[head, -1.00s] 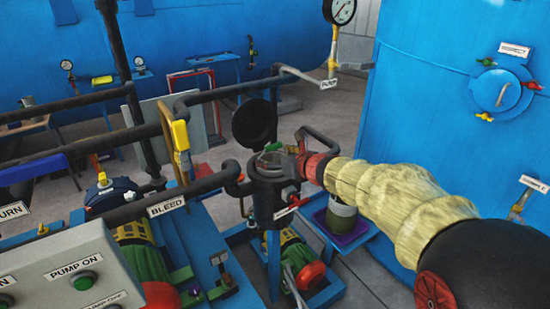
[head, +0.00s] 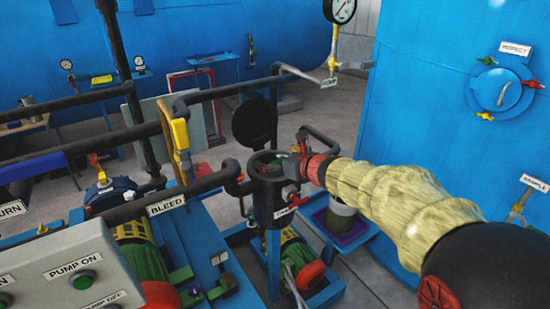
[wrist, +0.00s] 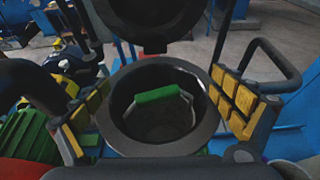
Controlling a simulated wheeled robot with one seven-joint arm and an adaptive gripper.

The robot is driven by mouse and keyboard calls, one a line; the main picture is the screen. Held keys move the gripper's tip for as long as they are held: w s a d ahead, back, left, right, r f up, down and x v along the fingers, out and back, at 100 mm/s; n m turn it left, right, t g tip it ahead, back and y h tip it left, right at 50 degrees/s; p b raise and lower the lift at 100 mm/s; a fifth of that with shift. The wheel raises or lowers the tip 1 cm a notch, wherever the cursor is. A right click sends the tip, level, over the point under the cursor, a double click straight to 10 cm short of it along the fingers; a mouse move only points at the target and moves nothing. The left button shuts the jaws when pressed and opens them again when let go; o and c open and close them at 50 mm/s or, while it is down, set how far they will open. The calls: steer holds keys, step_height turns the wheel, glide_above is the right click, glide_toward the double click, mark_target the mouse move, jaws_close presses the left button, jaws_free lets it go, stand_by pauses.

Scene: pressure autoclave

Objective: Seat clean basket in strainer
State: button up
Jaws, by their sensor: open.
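The strainer is a dark upright pot, seen in the head view (head: 268,200) and from above in the wrist view (wrist: 120,125). Its round lid (head: 254,122) stands open behind the mouth. The basket's green handle (wrist: 157,95) and thin wire bail show inside the strainer mouth in the wrist view. The basket's lower part is dark, and I cannot tell how deep it sits. My gripper (wrist: 160,100) is open, with yellow-padded fingers on both sides of the mouth and apart from the handle. In the head view my gripper (head: 287,168) is at the strainer's top right.
A black pipe labelled BLEED (head: 167,205) runs to the strainer's left. A blue stand with a container (head: 341,218) is at right, below my arm. A large blue tank (head: 440,120) fills the right.

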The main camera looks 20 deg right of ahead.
steer(key=v, duration=1.1)
steer(key=shift+s+r, duration=0.2)
steer(key=shift+s, duration=0.05)
